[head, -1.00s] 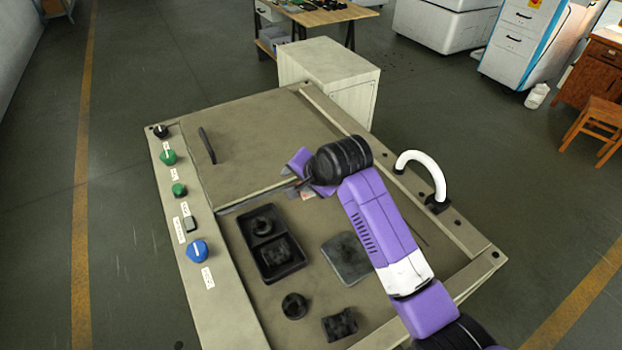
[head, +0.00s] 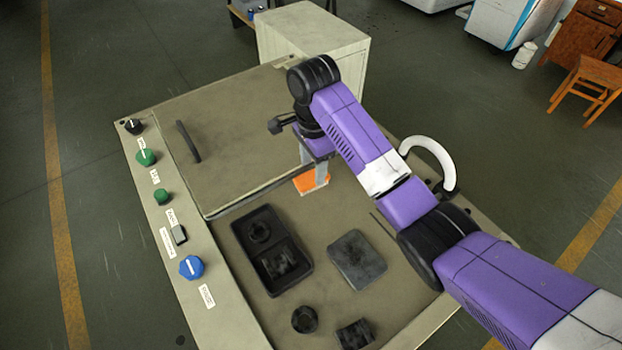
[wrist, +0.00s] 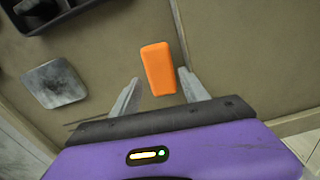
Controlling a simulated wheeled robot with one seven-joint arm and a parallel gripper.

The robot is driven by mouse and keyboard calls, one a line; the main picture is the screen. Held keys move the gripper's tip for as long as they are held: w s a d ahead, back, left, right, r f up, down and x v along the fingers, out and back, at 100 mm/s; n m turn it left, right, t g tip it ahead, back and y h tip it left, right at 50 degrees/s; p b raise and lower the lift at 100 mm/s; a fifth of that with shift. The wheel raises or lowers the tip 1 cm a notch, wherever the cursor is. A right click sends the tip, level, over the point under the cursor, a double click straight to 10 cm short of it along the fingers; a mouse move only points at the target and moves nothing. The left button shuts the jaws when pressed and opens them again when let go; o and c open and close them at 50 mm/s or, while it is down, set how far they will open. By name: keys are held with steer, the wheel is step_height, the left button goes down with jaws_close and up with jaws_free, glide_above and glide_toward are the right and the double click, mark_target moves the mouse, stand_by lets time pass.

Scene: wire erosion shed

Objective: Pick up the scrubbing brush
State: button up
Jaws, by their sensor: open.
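An orange block (wrist: 158,68), the likely scrubbing brush, lies on the machine's flat bed; no bristles show. In the head view its orange part (head: 308,184) is partly covered by my gripper. My gripper (head: 318,176) points down at it from above. In the wrist view the two fingers of my gripper (wrist: 158,79) are apart, one on each side of the block's picture, with gaps to both. Nothing is held. I cannot tell how high the fingertips are above the bed.
A dark two-part tray (head: 288,284) holds dark parts. A grey square plate (head: 357,259), a dark ring (head: 304,319) and a dark block (head: 355,334) lie nearby. A raised cover (head: 235,145) stands behind, and a white curved pipe (head: 430,152) rises at right.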

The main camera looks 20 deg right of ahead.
steer(key=shift+a+f+p, duration=0.1)
steer(key=shift+f+p, duration=0.2)
steer(key=shift+f, duration=1.85)
jaws_close()
steer(key=shift+r, duration=0.15)
steer(key=shift+r, duration=0.6)
step_height(320, 180, up, 14)
steer(key=p, duration=0.6)
step_height(320, 180, up, 5)
glide_above(312, 176)
steer(key=shift+f, duration=0.2)
